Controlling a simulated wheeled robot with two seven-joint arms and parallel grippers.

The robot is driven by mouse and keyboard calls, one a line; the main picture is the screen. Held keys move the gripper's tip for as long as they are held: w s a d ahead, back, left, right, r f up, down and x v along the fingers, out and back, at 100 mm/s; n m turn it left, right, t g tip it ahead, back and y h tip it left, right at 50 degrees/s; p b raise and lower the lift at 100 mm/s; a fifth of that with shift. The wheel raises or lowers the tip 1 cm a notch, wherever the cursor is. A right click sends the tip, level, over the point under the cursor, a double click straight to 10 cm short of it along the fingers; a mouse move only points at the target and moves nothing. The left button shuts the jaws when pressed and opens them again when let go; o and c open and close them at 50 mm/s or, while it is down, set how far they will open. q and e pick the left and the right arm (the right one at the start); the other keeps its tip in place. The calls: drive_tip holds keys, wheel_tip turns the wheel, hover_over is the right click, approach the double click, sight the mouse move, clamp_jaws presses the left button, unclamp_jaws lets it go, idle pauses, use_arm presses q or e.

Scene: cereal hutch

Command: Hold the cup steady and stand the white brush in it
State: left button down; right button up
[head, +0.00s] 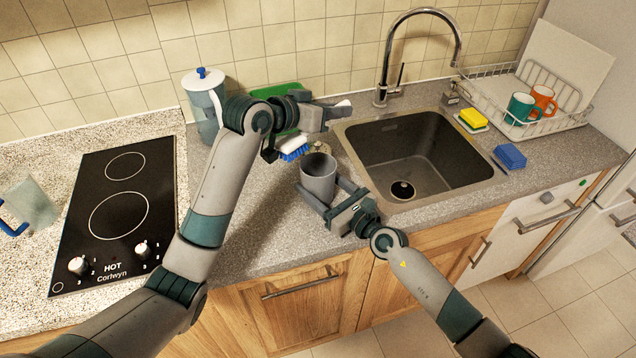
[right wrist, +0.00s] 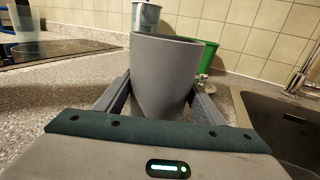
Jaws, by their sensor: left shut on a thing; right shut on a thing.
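The grey cup (head: 318,181) stands upright on the counter, left of the sink. My right gripper (head: 334,197) is shut on it, with one finger on each side; the right wrist view shows the cup (right wrist: 165,75) between the fingers. My left gripper (head: 322,116) is shut on the white brush (head: 342,104), above the counter and behind the cup. A white end sticks out to the right of the fingers, and blue bristles (head: 294,152) show below the gripper. The brush is apart from the cup, and its middle is hidden by the gripper.
The sink (head: 365,160) with its tap lies right of the cup. A green container (head: 283,90) and a canister with a blue knob (head: 203,103) stand behind my left arm. The hob (head: 118,215) is left. A dish rack (head: 492,103) with mugs is at right.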

use_arm(q)
wheel_tip(320, 180, down, 7)
idle(1.0)
drive_tip(key=c, duration=1.6)
unclamp_jaws()
drive_tip(key=v, duration=1.2)
drive_tip(key=shift+s, duration=0.1)
drive_tip(key=shift+o, duration=0.2)
